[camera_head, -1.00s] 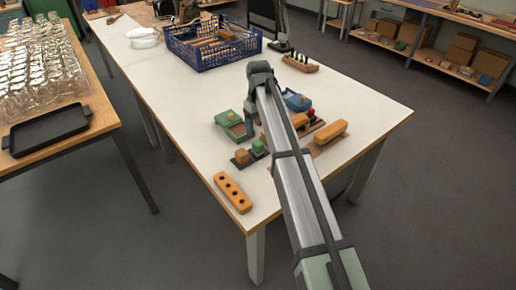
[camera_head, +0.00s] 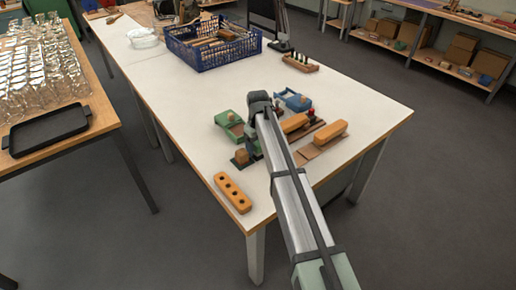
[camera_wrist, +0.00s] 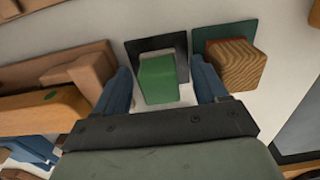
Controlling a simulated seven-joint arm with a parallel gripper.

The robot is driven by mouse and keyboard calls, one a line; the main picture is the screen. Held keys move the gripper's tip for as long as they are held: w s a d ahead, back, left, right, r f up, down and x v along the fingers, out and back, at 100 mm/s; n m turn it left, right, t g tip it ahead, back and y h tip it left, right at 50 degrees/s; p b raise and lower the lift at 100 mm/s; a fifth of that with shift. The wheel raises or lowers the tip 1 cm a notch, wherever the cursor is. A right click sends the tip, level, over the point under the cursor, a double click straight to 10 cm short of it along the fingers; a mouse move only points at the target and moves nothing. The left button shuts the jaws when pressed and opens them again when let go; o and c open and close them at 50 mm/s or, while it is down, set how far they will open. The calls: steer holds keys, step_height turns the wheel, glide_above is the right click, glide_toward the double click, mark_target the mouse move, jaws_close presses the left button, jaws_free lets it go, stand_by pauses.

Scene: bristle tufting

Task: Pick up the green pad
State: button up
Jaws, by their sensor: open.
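The green pad (camera_wrist: 157,80) is a small green block on a dark square plate (camera_wrist: 181,46) in the wrist view. My gripper (camera_wrist: 161,84) is open, with one blue finger to the left of the green pad and one to the right. A gap shows on both sides, and I cannot tell how far the fingertips reach down beside it. In the head view my gripper (camera_head: 258,150) is low over the table's near part, and its wrist and arm hide the green pad.
A wooden block (camera_wrist: 236,65) on a dark green plate (camera_wrist: 225,32) stands close to the right finger. Brown wooden parts (camera_wrist: 92,72) lie close to the left finger. An orange block with holes (camera_head: 232,193) lies near the front edge. A blue crate (camera_head: 212,45) stands farther back.

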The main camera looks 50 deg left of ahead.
mark_target(258, 143)
steer(key=shift+c, duration=0.2)
steer(key=c, duration=1.1)
steer(key=shift+r, duration=0.1)
step_height(258, 143, up, 10)
steer(key=shift+f, duration=0.1)
